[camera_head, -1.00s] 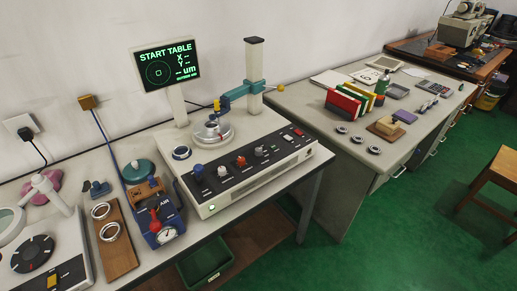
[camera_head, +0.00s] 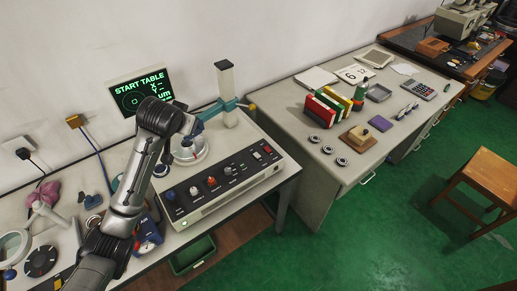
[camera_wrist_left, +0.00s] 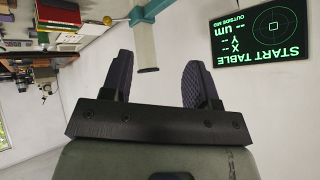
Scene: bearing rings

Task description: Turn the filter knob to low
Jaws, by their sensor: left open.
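The labels are too small to read, so I cannot tell which is the filter knob. My left gripper (camera_head: 195,128) is above the back of the instrument, near its round table and apart from the knobs. In the left wrist view its two dark fingers (camera_wrist_left: 160,82) are spread with nothing between them. My right gripper is not in view.
A display (camera_head: 135,92) reading START TABLE stands behind my left arm. A pale column (camera_head: 225,95) with a teal arm rises at the instrument's back right. My arm covers part of the air gauge unit (camera_head: 148,238). The space above the knobs is clear.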

